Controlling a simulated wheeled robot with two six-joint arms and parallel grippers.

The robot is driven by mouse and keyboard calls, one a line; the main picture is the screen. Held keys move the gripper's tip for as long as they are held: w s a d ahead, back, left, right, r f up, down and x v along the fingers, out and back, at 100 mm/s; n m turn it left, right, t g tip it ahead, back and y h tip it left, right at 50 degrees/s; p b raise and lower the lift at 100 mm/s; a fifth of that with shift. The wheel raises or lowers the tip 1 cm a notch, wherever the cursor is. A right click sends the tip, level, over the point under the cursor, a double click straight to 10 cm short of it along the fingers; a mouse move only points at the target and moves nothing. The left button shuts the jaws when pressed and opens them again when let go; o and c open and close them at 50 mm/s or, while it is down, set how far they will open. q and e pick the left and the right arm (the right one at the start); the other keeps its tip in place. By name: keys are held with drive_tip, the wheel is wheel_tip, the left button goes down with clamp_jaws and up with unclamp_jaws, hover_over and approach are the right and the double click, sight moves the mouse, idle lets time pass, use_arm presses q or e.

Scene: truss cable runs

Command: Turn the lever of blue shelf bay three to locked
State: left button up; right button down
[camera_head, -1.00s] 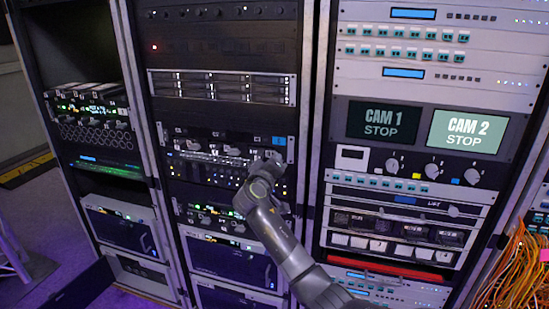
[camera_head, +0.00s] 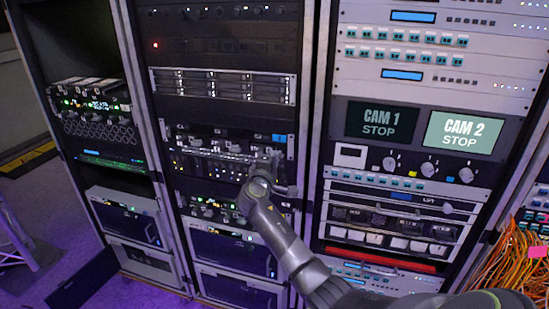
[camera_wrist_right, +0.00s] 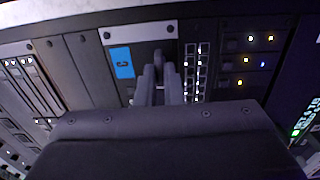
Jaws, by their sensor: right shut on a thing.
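The shelf with the blue label (camera_head: 279,139) is in the middle rack; the label also shows in the wrist view (camera_wrist_right: 122,62), with one sideways character on it. My right gripper (camera_head: 274,163) is at the right end of this shelf, just below the label. In the wrist view its two fingers (camera_wrist_right: 160,75) are close together, shut on a small lever (camera_wrist_right: 158,58) beside the label. The fingers hide most of the lever, so its exact angle is hard to tell. My left gripper is not in view.
Server units (camera_head: 222,86) are above the shelf and a handled unit (camera_head: 235,250) is below. The right rack holds two screens (camera_head: 465,132), knobs and a red strip (camera_head: 382,262). Orange cables (camera_head: 500,285) hang at the far right. An open rack (camera_head: 85,60) stands at left.

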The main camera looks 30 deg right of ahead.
idle(0.5)
drive_tip(key=c, duration=1.6)
unclamp_jaws()
drive_tip(key=shift+o, duration=0.2)
drive_tip(key=b+v, duration=0.4)
drive_tip(key=v, duration=1.3)
drive_tip(key=shift+a, duration=0.25)
drive_tip(key=shift+f, duration=0.1)
